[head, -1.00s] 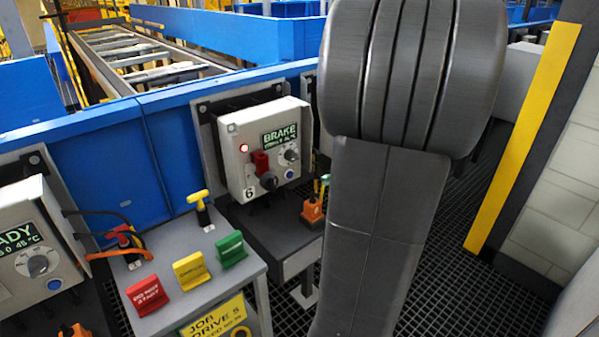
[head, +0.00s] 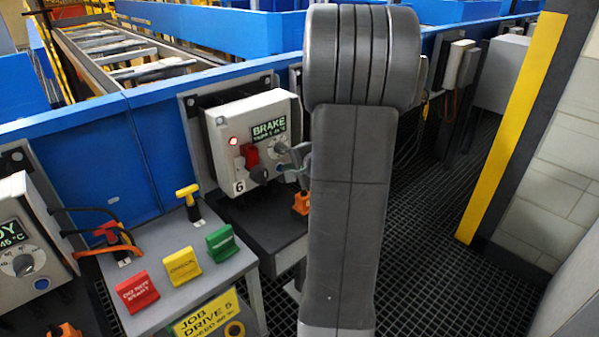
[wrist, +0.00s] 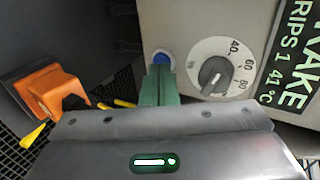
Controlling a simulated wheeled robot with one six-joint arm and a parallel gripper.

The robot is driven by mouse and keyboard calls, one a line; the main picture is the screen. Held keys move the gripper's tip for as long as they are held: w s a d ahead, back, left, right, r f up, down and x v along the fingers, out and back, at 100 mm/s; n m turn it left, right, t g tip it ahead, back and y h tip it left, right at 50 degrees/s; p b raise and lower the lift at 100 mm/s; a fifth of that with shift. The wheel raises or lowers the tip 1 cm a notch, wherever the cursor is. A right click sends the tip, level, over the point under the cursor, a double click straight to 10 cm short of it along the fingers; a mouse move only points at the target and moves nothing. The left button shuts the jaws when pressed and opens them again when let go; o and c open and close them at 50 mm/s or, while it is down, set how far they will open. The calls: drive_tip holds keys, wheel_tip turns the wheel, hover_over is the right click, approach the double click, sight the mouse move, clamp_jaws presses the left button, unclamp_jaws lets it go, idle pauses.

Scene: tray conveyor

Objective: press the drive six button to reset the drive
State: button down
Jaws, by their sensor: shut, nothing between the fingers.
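The grey drive box marked 6 (head: 225,135) shows in the head view with a lit red lamp (head: 233,141), a red switch (head: 250,155) and a display (head: 269,129) reading BRAKE. Its blue button (wrist: 162,58) shows in the wrist view beside the white dial (wrist: 217,70). In the head view the button is hidden by my gripper (head: 298,160). My gripper's green fingers (wrist: 160,75) are shut and empty. Their tips are at the edge of the button in the wrist view; I cannot tell whether they touch it.
An orange device (wrist: 50,93) lies beside my gripper in the wrist view. A stand (head: 205,270) with red, yellow and green tags is at lower left. Another drive box (head: 30,235) is at far left. A yellow-edged post (head: 510,130) stands right; grating floor is open between.

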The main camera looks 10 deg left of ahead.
drive_tip(key=shift+w+a, duration=0.2)
drive_tip(key=shift+a, duration=0.05)
drive_tip(key=shift+w+a+r+b, duration=0.15)
drive_tip(key=shift+w+a+b, duration=0.3)
drive_tip(key=shift+a, duration=0.1)
